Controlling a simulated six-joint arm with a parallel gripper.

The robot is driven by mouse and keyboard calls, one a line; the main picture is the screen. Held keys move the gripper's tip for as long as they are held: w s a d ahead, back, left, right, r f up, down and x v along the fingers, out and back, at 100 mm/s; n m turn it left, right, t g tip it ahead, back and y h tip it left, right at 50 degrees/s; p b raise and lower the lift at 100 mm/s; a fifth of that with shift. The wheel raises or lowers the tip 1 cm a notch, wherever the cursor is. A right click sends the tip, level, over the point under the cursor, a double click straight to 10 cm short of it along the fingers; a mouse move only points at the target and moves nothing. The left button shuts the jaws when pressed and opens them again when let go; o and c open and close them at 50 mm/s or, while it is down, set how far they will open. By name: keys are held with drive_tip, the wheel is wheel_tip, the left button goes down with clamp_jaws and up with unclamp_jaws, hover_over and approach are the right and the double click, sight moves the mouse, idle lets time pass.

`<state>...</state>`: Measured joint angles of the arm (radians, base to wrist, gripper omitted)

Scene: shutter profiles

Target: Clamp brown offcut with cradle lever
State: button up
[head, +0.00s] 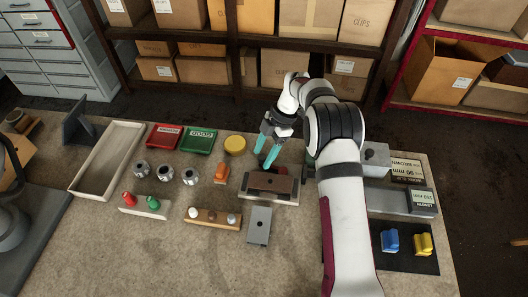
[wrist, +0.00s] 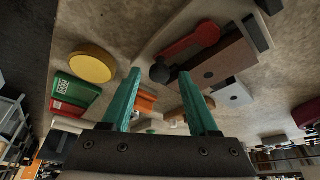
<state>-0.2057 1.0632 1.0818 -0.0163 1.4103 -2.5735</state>
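The brown offcut (head: 272,183) lies in the pale cradle (head: 283,199), right of the bench's middle. In the wrist view the offcut (wrist: 228,60) sits beside the red cradle lever (wrist: 193,40), which ends in a black knob (wrist: 160,73). The lever cannot be made out clearly in the head view. My gripper (head: 268,152) is above and behind the cradle, teal fingers pointing down. In the wrist view my gripper (wrist: 160,73) is open with nothing held, and the knob appears between its fingertips. Whether the fingers are level with the knob cannot be told.
An orange piece (head: 222,173) and a yellow disc (head: 235,145) stand left of the cradle. A grey block (head: 259,225) and a wooden strip with pegs (head: 205,215) lie in front. Red (head: 165,137) and green (head: 198,141) trays are at the back left.

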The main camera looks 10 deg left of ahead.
drive_tip(key=v, duration=1.5)
drive_tip(key=shift+r, duration=0.45)
drive_tip(key=shift+d, duration=0.1)
drive_tip(key=s+d+r+m+t+h, duration=0.1)
drive_tip(key=s+d+r+m, duration=0.4)
drive_tip(key=s+r+m, duration=0.65)
drive_tip(key=s+d+f+m, duration=0.1)
drive_tip(key=s+f+m, duration=0.2)
drive_tip(key=s+m, duration=0.3)
drive_tip(key=s+d+f+m+t, duration=0.1)
drive_tip(key=s+d+f+m, duration=0.1)
drive_tip(key=s+m, duration=0.5)
drive_tip(key=s+d+f+m+h, duration=0.1)
drive_tip(key=s+f+m, duration=0.2)
drive_tip(key=s, duration=1)
drive_tip(key=m, duration=0.3)
drive_tip(key=shift+d+f+t, duration=0.2)
drive_tip(key=shift+f+t, duration=0.1)
drive_tip(key=shift+f, duration=0.1)
drive_tip(key=shift+w, duration=0.1)
